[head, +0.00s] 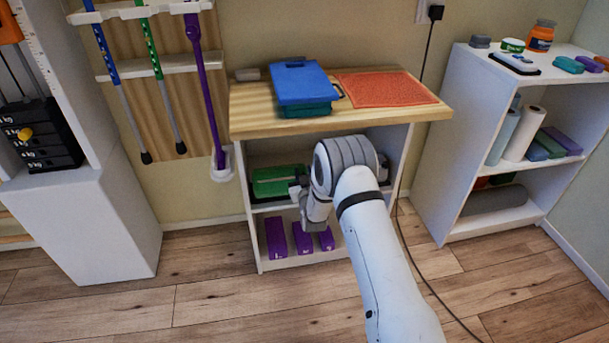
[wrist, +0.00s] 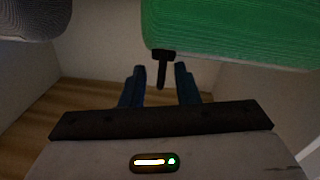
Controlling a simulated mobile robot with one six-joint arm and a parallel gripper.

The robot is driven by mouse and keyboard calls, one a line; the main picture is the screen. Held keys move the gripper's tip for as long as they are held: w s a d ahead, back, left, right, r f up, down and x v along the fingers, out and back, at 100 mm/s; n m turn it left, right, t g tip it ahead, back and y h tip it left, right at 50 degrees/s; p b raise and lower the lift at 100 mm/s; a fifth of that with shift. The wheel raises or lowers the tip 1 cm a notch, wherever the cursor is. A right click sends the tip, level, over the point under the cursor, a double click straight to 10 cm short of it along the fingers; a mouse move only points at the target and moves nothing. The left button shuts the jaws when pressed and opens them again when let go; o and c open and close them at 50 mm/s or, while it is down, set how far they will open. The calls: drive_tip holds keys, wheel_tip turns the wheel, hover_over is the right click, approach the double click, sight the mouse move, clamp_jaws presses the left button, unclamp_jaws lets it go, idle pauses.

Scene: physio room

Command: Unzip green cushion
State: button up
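The green cushion (head: 275,182) lies on the upper shelf of the low wooden-topped unit, partly hidden by my arm. In the wrist view the cushion (wrist: 235,32) fills the upper right. A dark zip pull (wrist: 162,72) hangs from the cushion's near corner. My gripper (wrist: 160,86) is open, with its two blue fingers apart. The pull shows between the fingers, with a gap on each side; I cannot tell how deep it sits between them. In the head view my gripper (head: 300,192) is at the cushion's right end.
Several purple blocks (head: 303,239) stand on the shelf below. A blue-lidded box (head: 301,82) and an orange mat (head: 385,89) lie on the unit's top. A grey rounded thing (wrist: 35,18) shows at the wrist view's upper left. Floor (head: 215,300) in front is clear.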

clamp_jaws()
idle(0.3)
